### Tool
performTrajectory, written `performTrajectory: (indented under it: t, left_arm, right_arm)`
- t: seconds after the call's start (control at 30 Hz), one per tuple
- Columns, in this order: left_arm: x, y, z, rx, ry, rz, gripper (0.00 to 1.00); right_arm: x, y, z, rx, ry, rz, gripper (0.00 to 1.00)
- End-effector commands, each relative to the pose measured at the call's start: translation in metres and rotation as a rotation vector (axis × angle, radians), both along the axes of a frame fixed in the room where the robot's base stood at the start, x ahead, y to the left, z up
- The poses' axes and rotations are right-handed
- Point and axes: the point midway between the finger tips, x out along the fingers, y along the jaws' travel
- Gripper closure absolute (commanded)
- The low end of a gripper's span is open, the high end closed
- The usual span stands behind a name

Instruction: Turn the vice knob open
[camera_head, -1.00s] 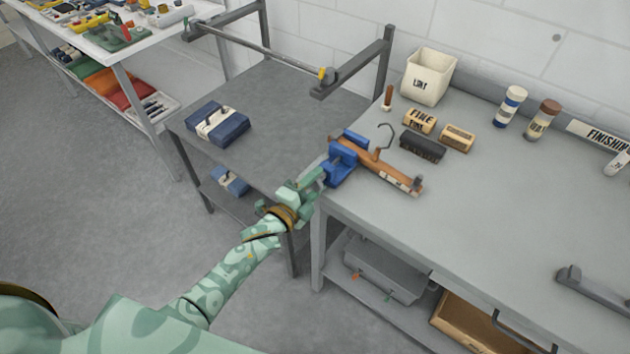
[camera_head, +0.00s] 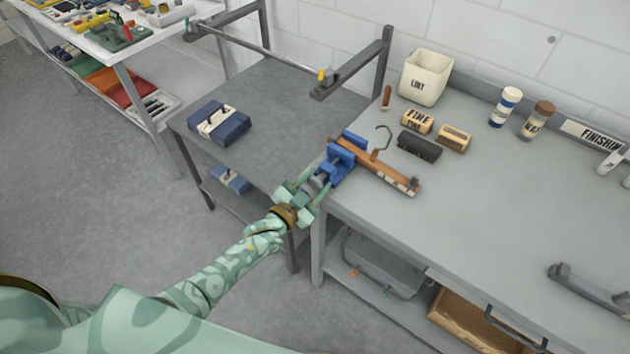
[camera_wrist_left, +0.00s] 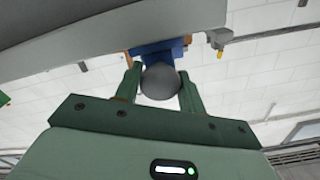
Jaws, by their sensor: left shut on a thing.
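The blue vice (camera_head: 343,160) is mounted at the left edge of the grey workbench and has a brown wooden piece (camera_head: 378,168) in it. Its grey round knob (camera_head: 315,184) faces my left gripper. In the left wrist view the knob (camera_wrist_left: 160,81) sits between the two green fingers, with the blue vice body (camera_wrist_left: 160,52) just beyond it. My left gripper (camera_head: 312,185) is shut on the knob; it also shows in the left wrist view (camera_wrist_left: 160,88). My right gripper is not in view.
The workbench (camera_head: 470,210) holds a dark brush (camera_head: 419,146), a "LINT" bin (camera_head: 426,77) and two jars. A lower grey table (camera_head: 270,105) to the left carries a blue bundle (camera_head: 219,123) and has a rail above it. The bench's right middle is clear.

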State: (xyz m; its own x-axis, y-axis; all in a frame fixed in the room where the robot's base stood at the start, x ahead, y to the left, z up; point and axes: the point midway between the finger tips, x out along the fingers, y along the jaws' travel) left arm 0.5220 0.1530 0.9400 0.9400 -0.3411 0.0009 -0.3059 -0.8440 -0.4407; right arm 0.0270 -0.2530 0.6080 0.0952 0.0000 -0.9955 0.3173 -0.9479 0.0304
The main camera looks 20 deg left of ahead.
Motion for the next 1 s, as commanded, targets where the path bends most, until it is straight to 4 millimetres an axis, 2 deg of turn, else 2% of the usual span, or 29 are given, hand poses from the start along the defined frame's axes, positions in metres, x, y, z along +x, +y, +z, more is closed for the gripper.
performTrajectory:
  t: [1.0]
  left_arm:
    - [-0.001, 0.001, -0.003, -0.901, 0.334, 0.002, 0.83]
  right_arm:
    - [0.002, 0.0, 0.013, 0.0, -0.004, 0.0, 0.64]
